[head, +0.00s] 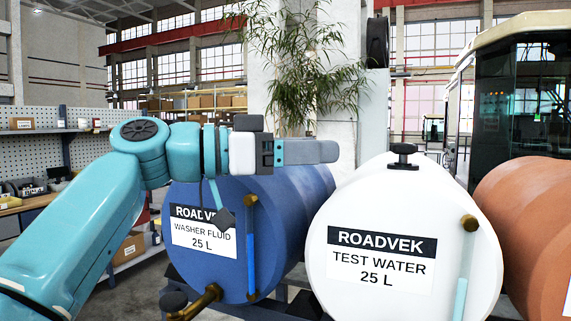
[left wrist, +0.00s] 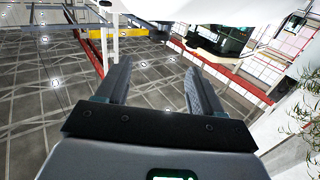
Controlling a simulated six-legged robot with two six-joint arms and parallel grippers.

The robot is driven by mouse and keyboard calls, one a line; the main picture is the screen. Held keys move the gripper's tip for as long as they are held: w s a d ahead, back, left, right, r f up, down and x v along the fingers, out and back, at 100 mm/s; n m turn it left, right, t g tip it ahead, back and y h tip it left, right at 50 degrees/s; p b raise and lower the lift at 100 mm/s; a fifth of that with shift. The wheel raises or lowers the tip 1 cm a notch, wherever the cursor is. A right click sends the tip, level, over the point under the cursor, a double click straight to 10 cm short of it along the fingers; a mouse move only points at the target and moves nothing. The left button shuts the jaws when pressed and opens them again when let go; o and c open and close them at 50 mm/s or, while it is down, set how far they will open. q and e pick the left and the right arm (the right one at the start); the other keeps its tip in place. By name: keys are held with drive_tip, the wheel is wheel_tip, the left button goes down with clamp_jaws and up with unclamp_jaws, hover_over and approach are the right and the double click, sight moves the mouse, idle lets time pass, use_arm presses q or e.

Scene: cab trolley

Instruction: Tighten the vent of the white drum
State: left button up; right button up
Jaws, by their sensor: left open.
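The white drum (head: 330,265), labelled "ROADVEK TEST WATER 25 L", lies on its side right of centre in the head view. Its vent (head: 403,157) is a black knob with a crossbar, upright on top of the drum. My left gripper (head: 335,151) reaches in from the left above the blue drum, its fingers level and pointing right. The fingertips are left of the vent in the picture, apart from it and empty. In the left wrist view the two fingers (left wrist: 157,75) stand apart with nothing between them. I cannot surely pick out the vent there. My right gripper is out of view.
A blue washer fluid drum (head: 285,210) lies below my left gripper, with a brass tap (head: 200,303) at its front. A leafy plant (head: 300,65) and a pillar are behind. The space above the white drum looks clear.

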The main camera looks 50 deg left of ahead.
use_arm(q)
drive_tip(key=shift+b+v, duration=0.3)
drive_tip(key=shift+v, duration=1.3)
